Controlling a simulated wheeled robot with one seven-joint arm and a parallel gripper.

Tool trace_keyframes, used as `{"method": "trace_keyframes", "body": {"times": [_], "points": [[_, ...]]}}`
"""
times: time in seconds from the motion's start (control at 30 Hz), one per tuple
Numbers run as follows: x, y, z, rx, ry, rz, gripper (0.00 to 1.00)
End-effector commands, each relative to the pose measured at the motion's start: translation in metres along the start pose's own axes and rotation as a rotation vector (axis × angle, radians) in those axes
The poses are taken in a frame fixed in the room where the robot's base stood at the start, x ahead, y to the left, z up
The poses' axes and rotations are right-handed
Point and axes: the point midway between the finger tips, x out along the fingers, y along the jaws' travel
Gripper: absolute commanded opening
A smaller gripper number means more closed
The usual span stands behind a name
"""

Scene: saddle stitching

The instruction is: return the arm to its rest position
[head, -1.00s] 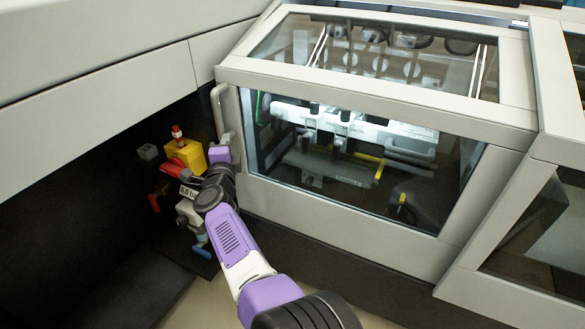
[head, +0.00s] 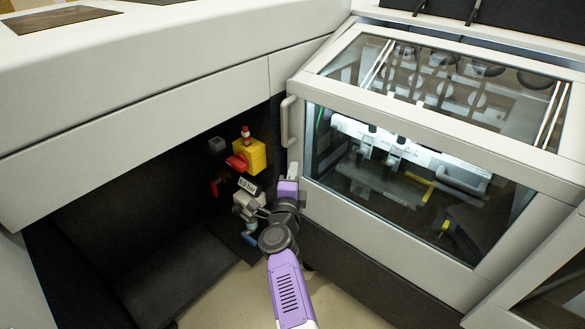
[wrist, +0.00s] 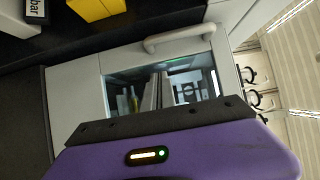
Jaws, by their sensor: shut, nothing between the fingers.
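My gripper (head: 292,172) is at the far end of my arm in the head view. It is small there and sits in front of the left edge of the machine's glazed door, below the door handle (head: 289,121). It is shut and empty. Its purple housing (wrist: 180,155) fills the bottom of the wrist view, with a lit indicator and a dark bar along its top edge. The fingertips are hard to make out. My arm (head: 287,285) reaches up from the bottom of the head view, bent at its dark joints.
Left of my gripper is a yellow box (head: 249,157) with a red handle, above a pressure label and a grey regulator (head: 243,203). The glazed door (head: 400,190) stands closed to the right. A pale machine cover (head: 150,110) overhangs the dark recess at left. Bare floor shows below.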

Motion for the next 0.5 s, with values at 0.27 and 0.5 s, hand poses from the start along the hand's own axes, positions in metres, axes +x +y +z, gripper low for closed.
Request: {"method": "trace_keyframes", "body": {"times": [0.27, 0.5], "points": [[-0.021, 0.0, 0.0, 0.001, -0.001, 0.001, 0.0], [-0.019, -0.016, 0.001, -0.063, -0.012, -0.034, 0.0]]}}
